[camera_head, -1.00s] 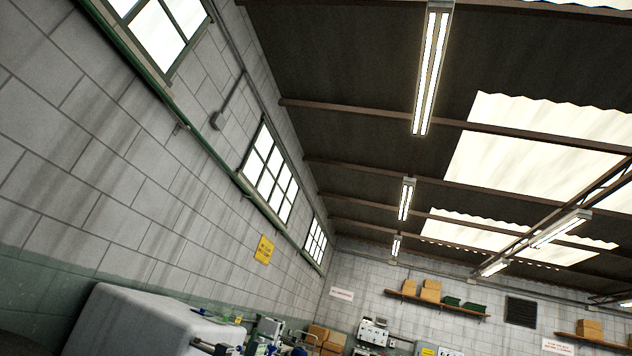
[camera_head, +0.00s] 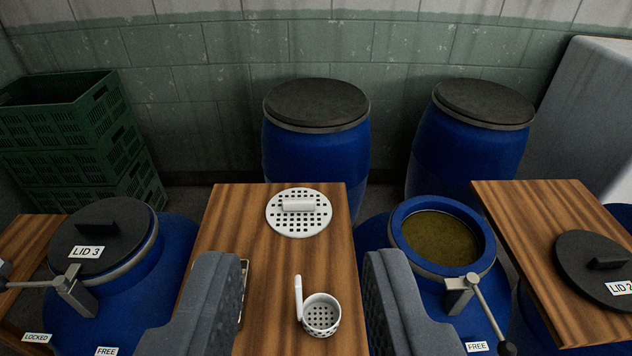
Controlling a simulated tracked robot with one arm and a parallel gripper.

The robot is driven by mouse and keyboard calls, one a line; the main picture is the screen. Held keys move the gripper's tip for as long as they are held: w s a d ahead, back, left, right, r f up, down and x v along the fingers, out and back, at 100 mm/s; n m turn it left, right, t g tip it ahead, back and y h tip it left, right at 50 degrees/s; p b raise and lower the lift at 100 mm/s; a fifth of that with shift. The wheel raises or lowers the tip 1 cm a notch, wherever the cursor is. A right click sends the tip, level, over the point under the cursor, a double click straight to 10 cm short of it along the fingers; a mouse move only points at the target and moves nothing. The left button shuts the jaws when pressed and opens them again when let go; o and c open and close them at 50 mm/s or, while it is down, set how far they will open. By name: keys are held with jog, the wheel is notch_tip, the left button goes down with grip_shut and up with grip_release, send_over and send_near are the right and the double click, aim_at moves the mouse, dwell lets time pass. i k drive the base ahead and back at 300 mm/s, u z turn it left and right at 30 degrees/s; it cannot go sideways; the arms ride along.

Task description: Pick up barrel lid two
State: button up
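Barrel lid two (camera_head: 598,270) is a flat black disc with a black bar handle and a "LID 2" label. It lies on the wooden table at the right edge of the view, and its right side is cut off. My gripper (camera_head: 303,290) is open and empty, its two grey fingers wide apart at the bottom centre. It is well to the left of lid two and not touching it. An open blue barrel (camera_head: 443,240) filled with murky liquid stands between my gripper and lid two, with a clamp lever (camera_head: 475,300) and a "FREE" label.
A barrel with lid 3 (camera_head: 103,237) stands at left. The middle wooden table (camera_head: 225,215) holds a white perforated disc (camera_head: 298,213) and a white perforated cup (camera_head: 321,314). Two closed blue barrels (camera_head: 316,150) (camera_head: 472,140) and green crates (camera_head: 70,130) stand by the wall.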

aim_at(599, 267)
jog(key=z, duration=1.5)
jog(key=k, duration=0.55)
jog(key=z, duration=0.65)
jog(key=i, duration=2.45)
jog(key=u, duration=0.5)
